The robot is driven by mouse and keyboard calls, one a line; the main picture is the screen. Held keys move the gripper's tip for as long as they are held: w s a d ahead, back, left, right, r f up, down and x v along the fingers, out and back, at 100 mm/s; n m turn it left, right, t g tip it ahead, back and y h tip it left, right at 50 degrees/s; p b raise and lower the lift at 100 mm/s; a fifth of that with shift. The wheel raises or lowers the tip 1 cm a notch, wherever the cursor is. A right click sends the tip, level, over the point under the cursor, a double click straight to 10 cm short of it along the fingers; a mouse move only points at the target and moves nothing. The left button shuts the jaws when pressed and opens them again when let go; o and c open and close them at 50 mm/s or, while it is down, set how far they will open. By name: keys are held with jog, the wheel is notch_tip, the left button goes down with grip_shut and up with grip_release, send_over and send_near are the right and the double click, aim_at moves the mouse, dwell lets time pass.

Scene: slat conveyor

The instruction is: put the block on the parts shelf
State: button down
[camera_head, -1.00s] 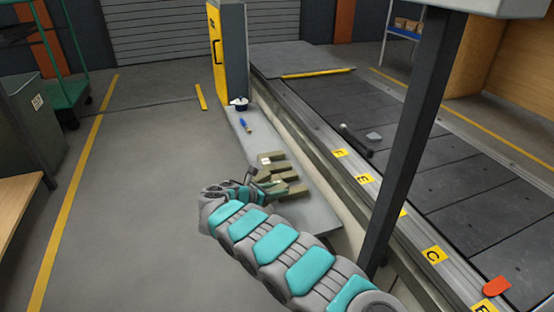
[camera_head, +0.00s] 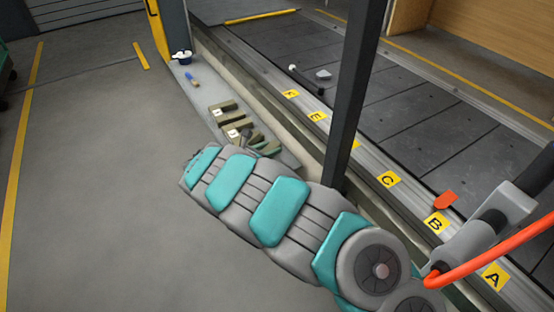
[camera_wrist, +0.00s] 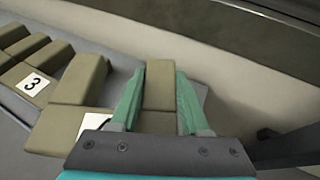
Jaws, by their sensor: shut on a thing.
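My gripper (camera_wrist: 158,105) is shut on an olive-tan block (camera_wrist: 159,82), which stands up between the teal fingers in the wrist view. In the head view my gripper is mostly hidden behind my arm, at the near end of the row of blocks. A long grey shelf (camera_head: 207,99) runs beside the conveyor and carries several similar olive-tan blocks (camera_head: 222,108). In the wrist view these blocks (camera_wrist: 82,78) lie left of my gripper, one with a white label reading 3 (camera_wrist: 34,84). I cannot tell whether the held block touches the shelf (camera_wrist: 201,92).
A dark post (camera_head: 352,100) rises between the shelf and the slat conveyor (camera_head: 440,135). Yellow letter plates (camera_head: 388,179) line the conveyor edge. A blue-and-white item (camera_head: 181,57) and a blue-handled tool (camera_head: 192,79) lie on the shelf's far part.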

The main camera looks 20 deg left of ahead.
jog(key=shift+d, duration=1.15)
jog(key=shift+f+b, duration=0.55)
jog(key=shift+f, duration=1.25)
jog(key=shift+f, duration=0.1)
jog(key=shift+c, duration=1.9)
grip_release()
jog(key=shift+r, duration=0.2)
jog(key=p+v, duration=0.2)
jog(key=v, duration=0.9)
jog(key=shift+s+r, duration=0.1)
jog(key=shift+s, duration=0.3)
